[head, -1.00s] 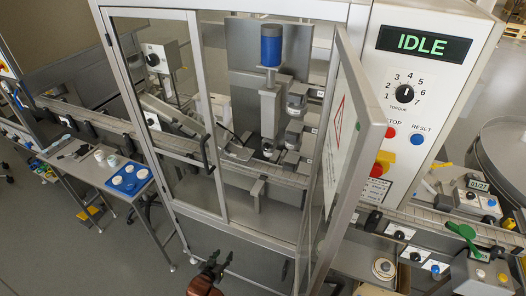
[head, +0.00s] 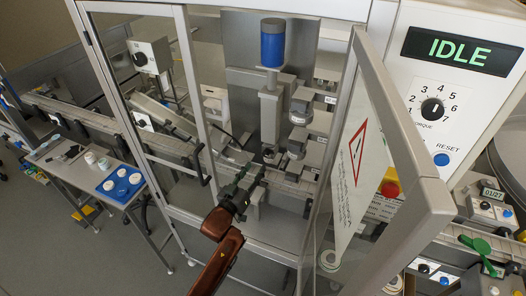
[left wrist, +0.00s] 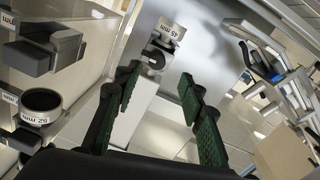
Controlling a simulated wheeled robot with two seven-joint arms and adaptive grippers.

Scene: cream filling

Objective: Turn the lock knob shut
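In the left wrist view a small dark round knob (left wrist: 153,58) sits on a pale upright block, below a white label that seems to read 45 mm. I cannot tell for sure that it is the lock knob, nor which way it is turned. My left gripper (left wrist: 160,85) is open, its green-padded fingers spread on either side of the block's view, empty and apart from the knob. In the head view my left gripper (head: 250,180) reaches into the machine's front opening, below the filling head (head: 270,105); there it hides what lies behind it. My right gripper is not in view.
The open glass door (head: 370,150) stands just right of my left arm. A framed glass panel (head: 150,110) is to the left. The control panel's display (head: 461,50) reads IDLE. Holders with size labels, including a dark ring (left wrist: 40,100), sit left of the gripper.

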